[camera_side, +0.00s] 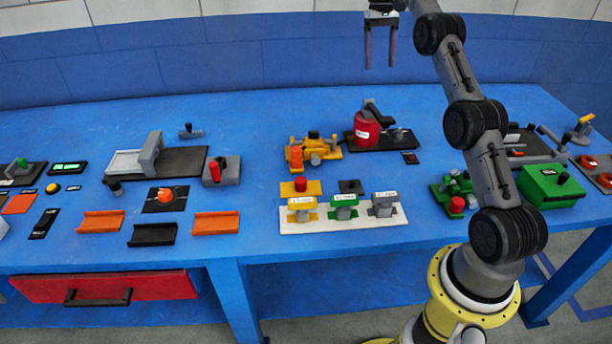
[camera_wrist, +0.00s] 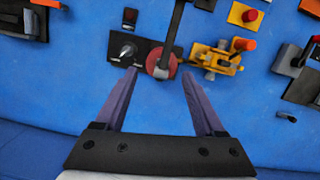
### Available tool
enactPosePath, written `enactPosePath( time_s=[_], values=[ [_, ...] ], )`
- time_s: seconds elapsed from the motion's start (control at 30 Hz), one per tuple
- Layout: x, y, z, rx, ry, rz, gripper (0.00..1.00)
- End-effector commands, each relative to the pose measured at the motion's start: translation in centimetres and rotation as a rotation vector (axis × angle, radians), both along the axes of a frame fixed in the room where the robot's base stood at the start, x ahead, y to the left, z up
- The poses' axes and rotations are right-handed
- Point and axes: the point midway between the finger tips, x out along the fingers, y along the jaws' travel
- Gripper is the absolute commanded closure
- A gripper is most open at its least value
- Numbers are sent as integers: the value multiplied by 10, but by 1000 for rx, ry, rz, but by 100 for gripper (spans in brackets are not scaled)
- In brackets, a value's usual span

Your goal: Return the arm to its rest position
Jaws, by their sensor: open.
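My gripper (camera_side: 380,48) is at the top of the side view, pointing down, high above the back edge of the blue table. Its two long fingers are apart with nothing between them. In the wrist view the gripper (camera_wrist: 160,85) shows both purple-grey fingers spread, with the table far below. My arm rises from its yellow base at the right front and bends up and back over the table.
Below the gripper stands a red cylinder device (camera_side: 367,129), also in the wrist view (camera_wrist: 161,66). A yellow device (camera_side: 313,148) is beside it. A white holder (camera_side: 360,221) with three labelled pieces, a green box (camera_side: 550,186) and orange trays (camera_side: 216,222) lie around. Air around the gripper is clear.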

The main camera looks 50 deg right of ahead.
Motion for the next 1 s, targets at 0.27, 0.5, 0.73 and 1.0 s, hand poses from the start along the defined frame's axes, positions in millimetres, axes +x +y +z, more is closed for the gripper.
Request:
enactPosePath(
  time_s=[0.27, 0.5, 0.73, 1.0],
  values=[
    [-10, 108, 108, -76, -121, 165, 29],
    [-53, 190, 160, -129, -236, 293, 29],
    [-115, 255, 175, -164, -352, 407, 29],
    [-197, 308, 146, -191, -495, 528, 29]
  ],
)
